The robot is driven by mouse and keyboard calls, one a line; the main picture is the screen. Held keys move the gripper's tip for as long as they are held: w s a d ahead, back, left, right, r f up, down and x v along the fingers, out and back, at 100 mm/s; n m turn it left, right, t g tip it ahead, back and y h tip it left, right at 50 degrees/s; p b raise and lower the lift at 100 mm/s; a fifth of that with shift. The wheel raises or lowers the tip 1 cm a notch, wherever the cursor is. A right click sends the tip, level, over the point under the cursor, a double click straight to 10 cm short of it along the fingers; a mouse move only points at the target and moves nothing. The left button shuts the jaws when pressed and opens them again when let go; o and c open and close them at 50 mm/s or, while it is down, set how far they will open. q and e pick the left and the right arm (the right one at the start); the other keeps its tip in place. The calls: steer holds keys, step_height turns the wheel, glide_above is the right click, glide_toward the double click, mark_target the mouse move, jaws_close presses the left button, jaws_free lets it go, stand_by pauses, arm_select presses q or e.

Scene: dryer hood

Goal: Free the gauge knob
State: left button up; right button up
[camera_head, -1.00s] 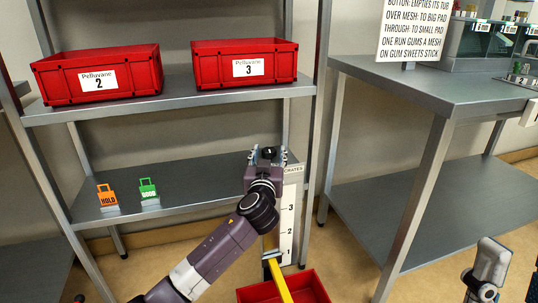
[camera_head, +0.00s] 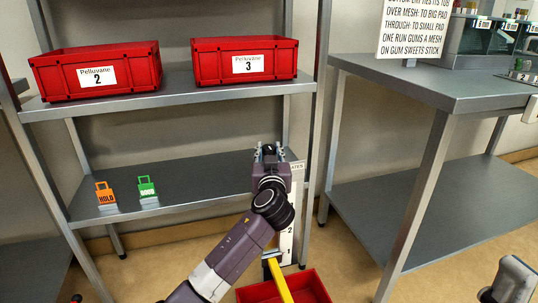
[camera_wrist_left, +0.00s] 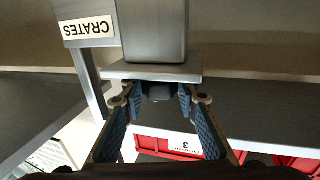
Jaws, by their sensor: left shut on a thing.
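The tall white gauge (camera_head: 287,240) with a number scale stands upright at the right front of the shelf rack, partly behind my left arm. Its CRATES sign (camera_wrist_left: 88,28) shows upside down in the left wrist view. There, a grey block with a flat plate (camera_wrist_left: 150,72) has the small dark gauge knob (camera_wrist_left: 159,92) at its edge. My left gripper (camera_head: 269,152) is at the gauge's upper end. Its blue-padded fingers (camera_wrist_left: 157,97) are shut on the knob, one on each side. In the head view the knob is hidden by the gripper.
Red crates 2 (camera_head: 98,79) and 3 (camera_head: 246,65) stand on the upper shelf. Orange HOLD (camera_head: 106,195) and green (camera_head: 147,190) tags stand on the lower shelf. A red crate with a yellow bar (camera_head: 278,278) is below the gauge. A steel table (camera_head: 440,90) stands right.

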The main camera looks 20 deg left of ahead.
stand_by(0.3)
arm_select(q)
steer(key=o, duration=1.2)
steer(key=shift+s, duration=0.1)
steer(key=v, duration=1.2)
steer(key=shift+d, duration=0.15)
